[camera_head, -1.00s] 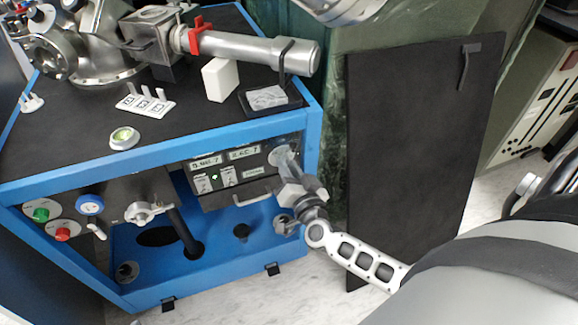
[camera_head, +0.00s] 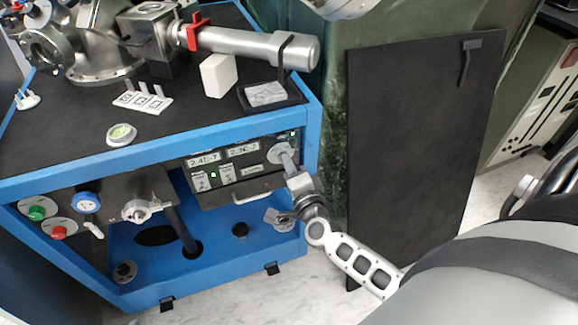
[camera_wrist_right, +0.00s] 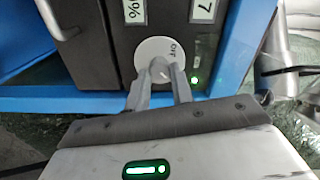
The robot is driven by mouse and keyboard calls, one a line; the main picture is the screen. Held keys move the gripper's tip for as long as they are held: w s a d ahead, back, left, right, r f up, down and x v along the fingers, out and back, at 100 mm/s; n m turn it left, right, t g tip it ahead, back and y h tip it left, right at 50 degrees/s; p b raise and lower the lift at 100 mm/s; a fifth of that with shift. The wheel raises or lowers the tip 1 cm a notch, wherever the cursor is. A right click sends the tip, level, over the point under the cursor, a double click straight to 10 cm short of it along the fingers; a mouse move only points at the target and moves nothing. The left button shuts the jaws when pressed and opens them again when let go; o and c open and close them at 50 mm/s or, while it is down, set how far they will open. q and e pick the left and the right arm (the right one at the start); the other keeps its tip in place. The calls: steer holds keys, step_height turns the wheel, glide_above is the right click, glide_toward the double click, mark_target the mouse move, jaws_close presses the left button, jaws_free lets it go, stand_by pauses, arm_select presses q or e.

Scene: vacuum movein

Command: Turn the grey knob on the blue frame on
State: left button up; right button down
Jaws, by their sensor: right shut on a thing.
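The grey knob (camera_wrist_right: 160,70) sits on a round pale plate marked "OFF" on the dark control panel of the blue frame (camera_head: 225,133). In the head view the plate (camera_head: 278,153) shows at the panel's right end, with the knob mostly hidden by the fingers. My right gripper (camera_head: 289,161) reaches in from the lower right. In the right wrist view its two fingers (camera_wrist_right: 160,80) are closed on either side of the knob. A small green light (camera_wrist_right: 194,80) glows beside the plate. My left gripper is not in view.
The panel has lit readouts (camera_head: 242,149) and a handle (camera_head: 252,197) below. A dark upright board (camera_head: 420,150) stands close at right.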

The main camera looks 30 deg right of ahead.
steer(key=shift+m, duration=0.3)
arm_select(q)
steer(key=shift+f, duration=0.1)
arm_select(e)
steer(key=c, duration=1.2)
jaws_free()
